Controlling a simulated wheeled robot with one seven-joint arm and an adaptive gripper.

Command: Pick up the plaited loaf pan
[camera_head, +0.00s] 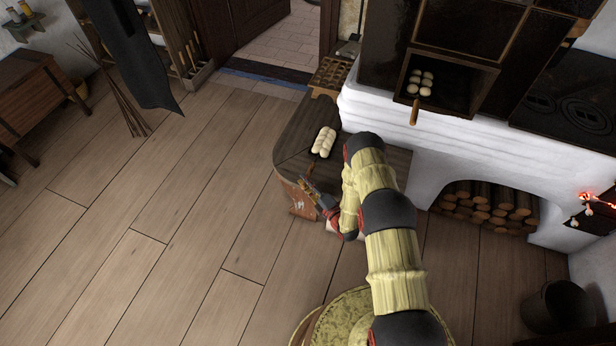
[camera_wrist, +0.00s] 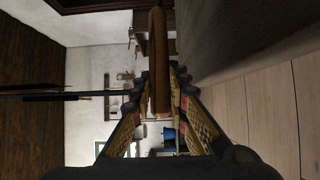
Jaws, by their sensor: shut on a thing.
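The plaited loaf pan shows in the head view as a pale plaited loaf (camera_head: 323,142) on a dark pan, over the dark bench top (camera_head: 296,150). My gripper (camera_head: 308,188) is at the front edge of the bench, just below the pan in the picture. In the wrist view my gripper (camera_wrist: 160,98) is shut on a brown wooden handle (camera_wrist: 158,60), which lies between the fingers. The handle appears to belong to the loaf pan; their join is not clear. I cannot tell whether the pan touches the bench.
A second pan of several pale rolls (camera_head: 420,83) sits in the open oven, its handle (camera_head: 415,112) sticking out. The white stove wall (camera_head: 370,110) stands right of the bench. A wooden crate (camera_head: 331,74) is behind it.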

